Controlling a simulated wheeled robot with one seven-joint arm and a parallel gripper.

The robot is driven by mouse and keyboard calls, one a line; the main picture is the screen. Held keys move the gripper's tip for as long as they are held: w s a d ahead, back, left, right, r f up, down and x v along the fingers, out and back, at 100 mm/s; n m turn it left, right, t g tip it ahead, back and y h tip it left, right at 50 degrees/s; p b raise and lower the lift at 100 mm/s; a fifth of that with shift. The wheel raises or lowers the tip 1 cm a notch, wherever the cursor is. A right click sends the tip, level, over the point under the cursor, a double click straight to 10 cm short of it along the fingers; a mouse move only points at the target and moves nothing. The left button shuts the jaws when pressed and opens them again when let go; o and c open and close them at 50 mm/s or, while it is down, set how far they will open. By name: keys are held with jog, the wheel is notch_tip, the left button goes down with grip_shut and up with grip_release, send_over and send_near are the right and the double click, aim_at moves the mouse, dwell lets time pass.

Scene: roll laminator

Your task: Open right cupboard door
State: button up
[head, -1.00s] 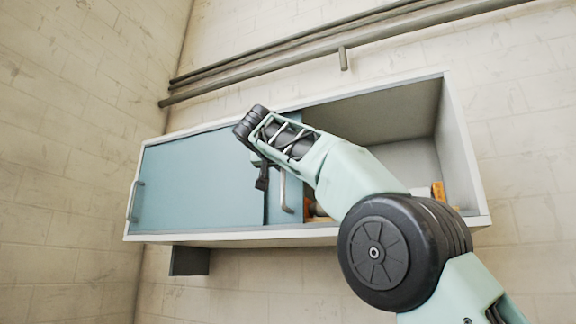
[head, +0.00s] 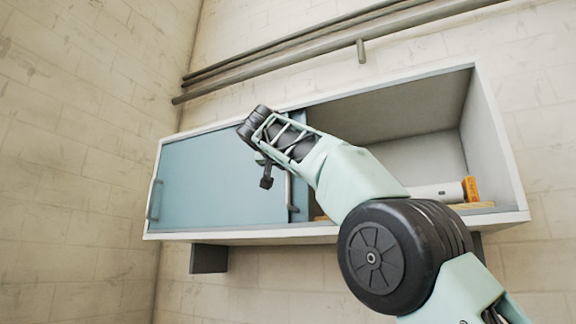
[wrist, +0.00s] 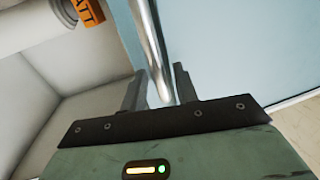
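The wall cupboard (head: 330,232) has blue sliding doors. The left door (head: 205,185) covers its left part. The right door (head: 301,204) is slid left, mostly overlapped with the left door, leaving the right part of the cupboard open. Its metal handle (head: 290,190) stands upright beside my gripper (head: 266,178). In the wrist view, the handle (wrist: 150,45) runs between the two fingers of my gripper (wrist: 158,88). The fingers are apart, with visible gaps beside the bar. I cannot tell whether either finger touches it. A blue door panel (wrist: 235,45) lies behind.
The open compartment holds a white roll (head: 437,192) with an orange end or box (head: 470,189). Pipes (head: 330,42) run along the wall above the cupboard. A dark bracket (head: 208,259) is below it. The left wall is bare.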

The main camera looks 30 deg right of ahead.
jog(key=shift+f, duration=0.1)
jog(key=b+v, duration=0.5)
jog(key=v, duration=1.2)
jog(key=shift+s, duration=0.2)
jog(key=shift+a, duration=0.1)
